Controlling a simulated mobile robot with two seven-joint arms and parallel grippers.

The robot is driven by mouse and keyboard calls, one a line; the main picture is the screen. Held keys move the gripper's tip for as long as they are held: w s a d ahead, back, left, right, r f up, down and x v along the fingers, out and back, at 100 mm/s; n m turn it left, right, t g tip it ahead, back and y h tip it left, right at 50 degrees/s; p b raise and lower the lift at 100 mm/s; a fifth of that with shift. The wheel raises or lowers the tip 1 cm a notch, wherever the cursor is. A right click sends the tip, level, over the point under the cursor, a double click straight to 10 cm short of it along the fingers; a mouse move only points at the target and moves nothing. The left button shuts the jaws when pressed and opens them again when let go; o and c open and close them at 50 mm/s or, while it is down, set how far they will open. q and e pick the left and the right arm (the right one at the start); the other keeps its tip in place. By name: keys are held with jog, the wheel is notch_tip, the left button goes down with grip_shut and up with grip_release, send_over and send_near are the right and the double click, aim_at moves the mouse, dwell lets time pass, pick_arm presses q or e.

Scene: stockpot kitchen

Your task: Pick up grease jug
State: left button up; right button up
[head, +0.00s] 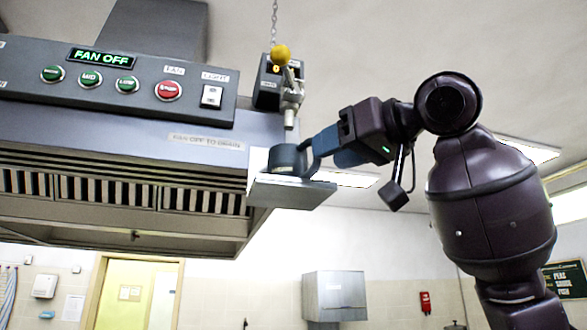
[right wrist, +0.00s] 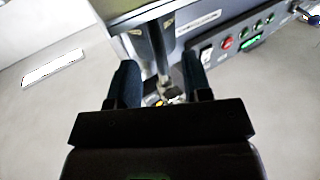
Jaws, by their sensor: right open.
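A dark grey jug (head: 284,158), which looks like the grease jug, stands on a flat metal shelf (head: 290,192) at the right end of the hood. A dark loop, apparently its handle, shows on its right side. My right gripper (head: 318,143) is open, with its blue fingers right beside that loop. I cannot tell whether the handle lies between them or whether they touch. In the right wrist view the two fingers (right wrist: 160,62) stand apart, with a dark upright part and a metal fitting seen between them; the jug is not clear there. My left gripper is not in view.
The hood panel (head: 130,83) carries several buttons, a light switch and a lit "FAN OFF" sign. A drain valve (head: 291,92) with a yellow ball (head: 280,55) on a chain hangs just above the jug.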

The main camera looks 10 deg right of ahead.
aim_at(309, 170)
jog(key=x, duration=0.2)
jog(key=p+x, duration=0.2)
jog(key=x, duration=0.1)
jog(key=shift+w+a+r, duration=0.15)
jog(key=shift+w+r, duration=0.2)
jog(key=shift+r, duration=0.05)
jog(key=shift+s, duration=0.1)
jog(key=shift+c, duration=0.3)
grip_shut()
